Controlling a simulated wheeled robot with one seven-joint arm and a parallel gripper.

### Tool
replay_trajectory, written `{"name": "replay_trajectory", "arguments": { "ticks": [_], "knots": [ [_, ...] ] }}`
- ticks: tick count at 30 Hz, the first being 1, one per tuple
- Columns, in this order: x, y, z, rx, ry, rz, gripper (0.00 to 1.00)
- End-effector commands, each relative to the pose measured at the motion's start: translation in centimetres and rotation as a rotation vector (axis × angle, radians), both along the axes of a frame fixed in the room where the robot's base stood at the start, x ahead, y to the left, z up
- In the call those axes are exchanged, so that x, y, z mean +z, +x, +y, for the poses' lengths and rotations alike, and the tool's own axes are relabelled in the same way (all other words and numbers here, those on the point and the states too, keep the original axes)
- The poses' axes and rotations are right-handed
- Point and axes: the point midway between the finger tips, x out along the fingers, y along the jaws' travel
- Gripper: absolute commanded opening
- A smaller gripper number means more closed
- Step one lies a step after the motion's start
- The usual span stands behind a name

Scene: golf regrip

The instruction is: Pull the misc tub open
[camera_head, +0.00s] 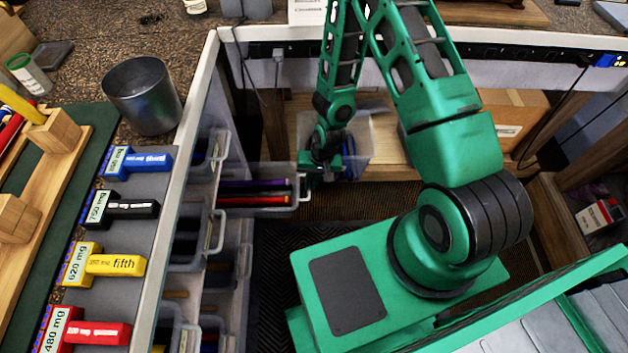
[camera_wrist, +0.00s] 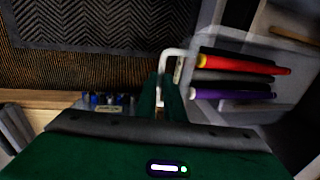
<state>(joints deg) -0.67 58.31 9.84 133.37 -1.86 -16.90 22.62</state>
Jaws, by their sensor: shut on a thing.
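A clear tub (camera_head: 252,206) with red, dark and purple grips in it sticks out from the tub column under the bench. It also shows in the wrist view (camera_wrist: 206,118), with a pale looped handle (camera_wrist: 172,52) on its front. My gripper (camera_head: 308,178) is at the front of this tub. In the wrist view my gripper (camera_wrist: 168,88) is shut on the handle, with its dark green fingers either side of it. I cannot read the tub's label, so I cannot confirm that it is the misc tub.
Other clear tubs (camera_head: 208,240) with handles sit beside and below it along the bench. Another clear bin (camera_head: 362,130) with blue items stands close behind my gripper. Dark matting (camera_head: 275,245) lies on the open floor. A metal cup (camera_head: 145,95) stands on the bench top.

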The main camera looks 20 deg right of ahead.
Motion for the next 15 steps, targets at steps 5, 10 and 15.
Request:
{"name": "replay_trajectory", "arguments": {
  "ticks": [5, 10, 15],
  "knots": [
    [-0.05, -1.02, 0.43, 0.007, 0.007, 0.022, 0.0],
    [-0.05, -1.02, 0.48, 0.007, 0.007, 0.021, 0.23],
    [-0.03, -0.71, 0.34, 0.005, 0.005, 0.015, 0.27]
  ]
}}
